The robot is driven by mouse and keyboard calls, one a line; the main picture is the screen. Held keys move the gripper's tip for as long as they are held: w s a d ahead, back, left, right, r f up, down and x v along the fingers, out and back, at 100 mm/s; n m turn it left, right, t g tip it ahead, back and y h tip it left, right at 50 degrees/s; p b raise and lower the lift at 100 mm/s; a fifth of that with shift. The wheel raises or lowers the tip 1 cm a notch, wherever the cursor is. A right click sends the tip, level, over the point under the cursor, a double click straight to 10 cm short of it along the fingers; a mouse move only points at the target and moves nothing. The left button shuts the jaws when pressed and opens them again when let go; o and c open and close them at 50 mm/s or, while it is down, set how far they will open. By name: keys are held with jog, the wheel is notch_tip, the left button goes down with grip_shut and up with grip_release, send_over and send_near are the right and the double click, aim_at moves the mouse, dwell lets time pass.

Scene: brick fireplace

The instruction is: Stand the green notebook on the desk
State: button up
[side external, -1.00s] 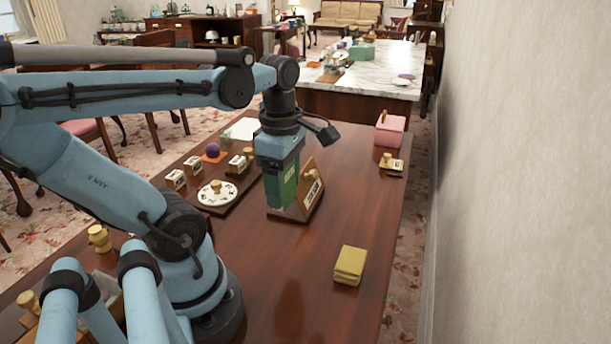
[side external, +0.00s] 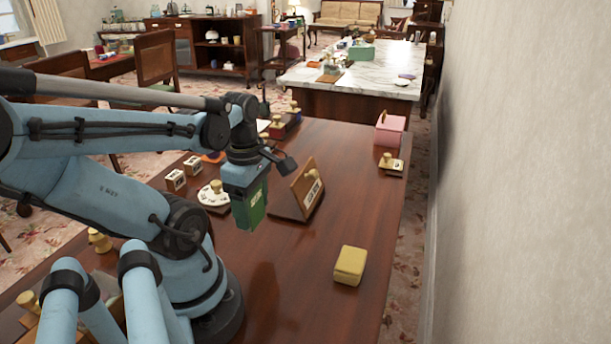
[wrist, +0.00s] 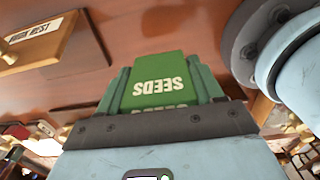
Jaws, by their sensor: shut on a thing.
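The green notebook (side external: 252,208), marked SEEDS, hangs upright and slightly tilted below my gripper (side external: 246,182) in the side view. My gripper is shut on it; the jaws cover its upper part. It also shows between the jaws in the wrist view (wrist: 160,94), lettering upside down. Its lower edge is over the brown desk (side external: 300,255), left of a wooden wedge-shaped stand. I cannot tell whether that edge touches the desk.
The wooden stand (side external: 290,194) with a label and knob is close on the right. A white round dial (side external: 215,196) lies behind left. A yellow block (side external: 349,265) sits front right; a pink box (side external: 390,130) is at the back. Desk space between stand and yellow block is clear.

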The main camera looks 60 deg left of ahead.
jog(key=a+f, duration=0.1)
jog(key=s+a+f, duration=0.1)
jog(key=a, duration=0.2)
jog(key=shift+s+a+f, duration=0.2)
jog(key=shift+s+f, duration=0.1)
jog(key=shift+f, duration=0.1)
jog(key=shift+d+f, duration=0.1)
jog(key=shift+f, duration=1.85)
jog(key=shift+f, duration=0.1)
jog(key=o, duration=1.1)
jog(key=shift+c, duration=0.2)
jog(key=shift+r, duration=5.95)
jog(key=w+d+m+t, duration=0.7)
jog(key=w+d+m, duration=0.8)
jog(key=m, duration=1.2)
jog(key=shift+w+d+r, duration=0.2)
jog(key=shift+w+d, duration=0.15)
jog(key=shift+w, duration=0.35)
